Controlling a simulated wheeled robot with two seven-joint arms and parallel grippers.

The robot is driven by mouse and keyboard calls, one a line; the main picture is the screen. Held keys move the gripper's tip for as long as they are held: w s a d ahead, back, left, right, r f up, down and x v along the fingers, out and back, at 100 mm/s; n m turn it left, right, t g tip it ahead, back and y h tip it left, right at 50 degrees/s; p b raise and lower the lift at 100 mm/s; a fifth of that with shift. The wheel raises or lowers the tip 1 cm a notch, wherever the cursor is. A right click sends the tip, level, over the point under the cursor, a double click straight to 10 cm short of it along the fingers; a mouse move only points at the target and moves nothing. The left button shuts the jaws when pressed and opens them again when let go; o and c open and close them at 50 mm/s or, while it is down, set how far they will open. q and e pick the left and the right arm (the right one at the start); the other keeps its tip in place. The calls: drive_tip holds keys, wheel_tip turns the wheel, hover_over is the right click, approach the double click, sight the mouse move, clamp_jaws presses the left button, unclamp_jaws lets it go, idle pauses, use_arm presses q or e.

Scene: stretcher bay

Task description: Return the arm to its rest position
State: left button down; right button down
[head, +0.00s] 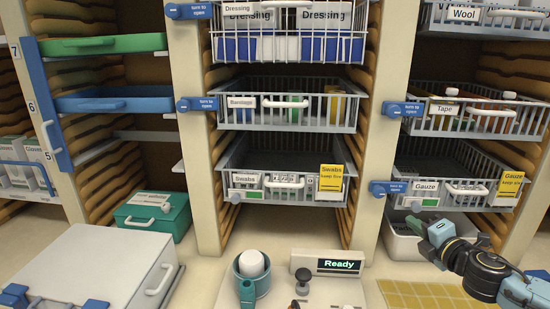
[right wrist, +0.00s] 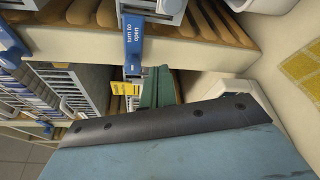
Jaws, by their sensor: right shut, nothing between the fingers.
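My right arm comes in from the lower right of the head view. Its gripper (head: 428,226) is shut and empty, in front of the white bin below the Gauze basket (head: 445,188). In the right wrist view, a blue and dark part of my own gripper fills the lower middle. My left gripper does not show in the head view.
Wire baskets for Swabs (head: 285,187), Bandage (head: 285,112) and Tape (head: 475,118) sit in the racks. A white case (head: 95,265) is at front left. A Ready display (head: 335,265) and a cup (head: 250,270) stand at front centre. A yellow mat (head: 420,294) lies right.

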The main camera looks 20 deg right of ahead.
drive_tip(key=s+a+f+m+g+h, duration=0.3)
drive_tip(key=s+a+f+m, duration=0.25)
drive_tip(key=f+m, duration=0.3)
drive_tip(key=s+a+f+m+g+y, duration=0.2)
drive_tip(key=s+a+f+m+g, duration=0.15)
drive_tip(key=s+a, duration=0.35)
drive_tip(key=s+a+f+m+g+y, duration=0.2)
drive_tip(key=s+a+f+m+g, duration=0.15)
drive_tip(key=s+a, duration=0.4)
drive_tip(key=s+a+f+m+g+y, duration=0.1)
drive_tip(key=s+a+f+m+g, duration=0.3)
drive_tip(key=a, duration=0.6)
wheel_tip(320, 180, down, 29)
drive_tip(key=s+b, duration=0.2)
drive_tip(key=b, duration=0.4)
drive_tip(key=s+d+f+b, duration=0.1)
drive_tip(key=s+f+b, duration=0.2)
drive_tip(key=s+f, duration=0.5)
drive_tip(key=s+d+f+g+b, duration=0.1)
drive_tip(key=s+d+f+b, duration=0.1)
drive_tip(key=s+f, duration=0.6)
wheel_tip(320, 180, down, 4)
drive_tip(key=shift+s+d+f+n+b, duration=0.15)
drive_tip(key=shift+s+d+n+b, duration=0.2)
drive_tip(key=shift+n+b, duration=0.1)
drive_tip(key=shift+s, duration=0.1)
